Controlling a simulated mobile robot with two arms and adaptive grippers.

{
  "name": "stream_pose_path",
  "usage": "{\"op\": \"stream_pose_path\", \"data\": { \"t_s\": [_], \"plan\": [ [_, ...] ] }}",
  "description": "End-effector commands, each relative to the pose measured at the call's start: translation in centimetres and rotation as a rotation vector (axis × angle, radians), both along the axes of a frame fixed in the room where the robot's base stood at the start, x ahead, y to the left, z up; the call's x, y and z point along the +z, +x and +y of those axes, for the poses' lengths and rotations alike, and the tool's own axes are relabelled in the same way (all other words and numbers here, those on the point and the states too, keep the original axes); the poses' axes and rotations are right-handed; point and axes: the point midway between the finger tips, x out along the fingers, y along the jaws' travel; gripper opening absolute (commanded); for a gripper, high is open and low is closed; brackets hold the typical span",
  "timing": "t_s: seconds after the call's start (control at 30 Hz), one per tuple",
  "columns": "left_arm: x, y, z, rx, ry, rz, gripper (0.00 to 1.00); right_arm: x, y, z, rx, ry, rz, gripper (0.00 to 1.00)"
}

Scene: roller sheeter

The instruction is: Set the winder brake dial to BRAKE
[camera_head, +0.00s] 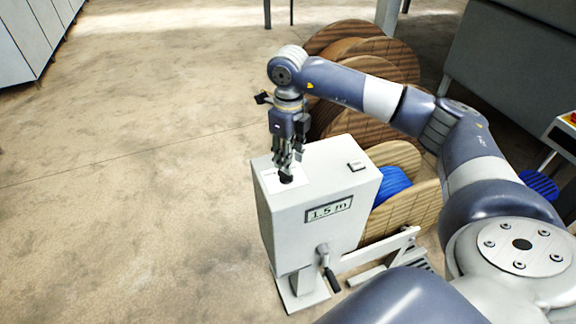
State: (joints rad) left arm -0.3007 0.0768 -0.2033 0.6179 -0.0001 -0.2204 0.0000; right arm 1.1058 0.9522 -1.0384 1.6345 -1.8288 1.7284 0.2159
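The winder (290,226) is a pale grey box on a stand, with a panel on its front reading about "1.5 m". The brake dial (286,179) is a small black knob on a white label plate (270,184) at the left of the winder's top. My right gripper (287,171) points down at the dial from above, its fingertips at or around the knob. I cannot tell whether the fingers touch it or grip it. The fingers hide part of the dial, and its setting cannot be read. My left gripper is out of view.
A small switch (357,166) sits at the top's right. A crank handle (328,268) juts from the winder's front. A wooden reel with blue cable (393,184) stands right of the winder, with several wooden reels (372,48) behind. The floor at left is clear.

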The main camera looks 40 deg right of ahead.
Motion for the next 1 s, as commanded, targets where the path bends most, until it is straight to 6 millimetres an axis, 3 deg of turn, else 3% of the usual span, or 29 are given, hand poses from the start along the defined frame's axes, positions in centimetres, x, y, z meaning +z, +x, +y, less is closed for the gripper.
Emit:
{"op": "stream_pose_path", "data": {
  "t_s": [0.3,0.67,0.83,1.0],
  "plan": [
    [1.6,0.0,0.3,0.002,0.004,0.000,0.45,-4.5,0.0,0.0,-0.001,0.002,0.001,0.31],
    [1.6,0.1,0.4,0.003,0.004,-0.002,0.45,-5.2,0.0,0.1,0.000,0.003,-0.001,0.31],
    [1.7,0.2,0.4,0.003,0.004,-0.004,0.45,-5.2,0.0,0.1,0.000,0.003,-0.001,0.00],
    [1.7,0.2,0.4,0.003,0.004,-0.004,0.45,-5.2,0.0,0.1,0.000,0.003,-0.002,0.00]
  ]
}}
